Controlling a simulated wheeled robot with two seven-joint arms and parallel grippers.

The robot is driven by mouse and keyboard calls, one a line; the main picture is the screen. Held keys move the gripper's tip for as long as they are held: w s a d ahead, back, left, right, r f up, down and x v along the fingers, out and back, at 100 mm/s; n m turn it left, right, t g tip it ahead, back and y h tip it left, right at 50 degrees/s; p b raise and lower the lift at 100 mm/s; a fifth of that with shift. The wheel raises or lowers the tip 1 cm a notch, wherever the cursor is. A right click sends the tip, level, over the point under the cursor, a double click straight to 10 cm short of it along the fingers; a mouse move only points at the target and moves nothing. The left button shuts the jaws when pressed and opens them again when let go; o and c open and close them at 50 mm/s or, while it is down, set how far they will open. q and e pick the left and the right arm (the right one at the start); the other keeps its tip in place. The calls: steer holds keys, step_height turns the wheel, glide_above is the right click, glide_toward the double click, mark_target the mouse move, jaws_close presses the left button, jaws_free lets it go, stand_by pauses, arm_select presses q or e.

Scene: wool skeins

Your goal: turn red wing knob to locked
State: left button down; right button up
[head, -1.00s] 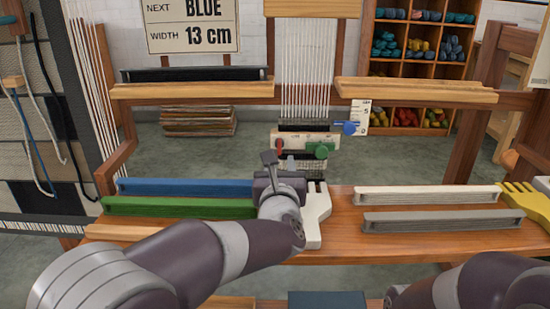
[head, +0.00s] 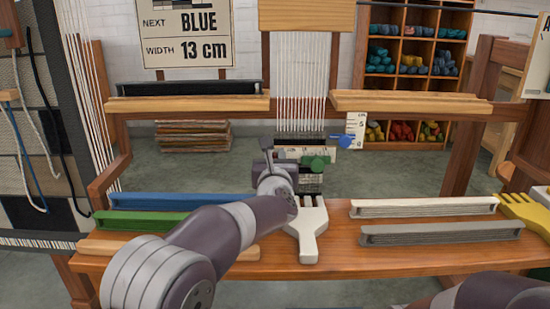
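My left arm reaches in from the left to the middle of the loom. Its gripper (head: 268,150) is at the left end of the pale knob plate (head: 289,153), with a dark finger standing upright. The red wing knob is hidden behind that gripper. I cannot tell whether the fingers touch the knob or how far apart they are. A green knob (head: 314,163) shows on the plate just to the right, and a blue knob (head: 345,142) is further right. My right arm shows only at the bottom right edge; its gripper is out of view.
A white comb-like tool (head: 308,234) lies on the wooden bench (head: 330,262) beside my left wrist. Blue (head: 165,201) and green (head: 140,222) bars lie left, white (head: 424,207) and grey (head: 442,234) bars right. White warp threads (head: 300,85) hang above the plate.

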arm_select(q)
steer(key=shift+f, duration=0.15)
steer(key=m, duration=0.2)
steer(key=m+p, duration=0.1)
steer(key=m, duration=0.2)
steer(key=shift+d+f, duration=0.1)
steer(key=shift+d, duration=0.3)
steer(key=shift+d+f+m+p, duration=0.2)
steer(key=shift+m+p, duration=0.75)
steer(key=shift+m, duration=1.2)
steer(key=shift+d+f+m+p, duration=0.15)
steer(key=shift+f+m+p, duration=0.2)
steer(key=shift+m+p, duration=1.25)
steer(key=shift+d+f+m+p, duration=0.15)
steer(key=shift+f+m+p, duration=0.15)
steer(key=shift+m, duration=2.45)
steer(key=c, duration=1.2)
jaws_free()
steer(key=shift+r, duration=0.1)
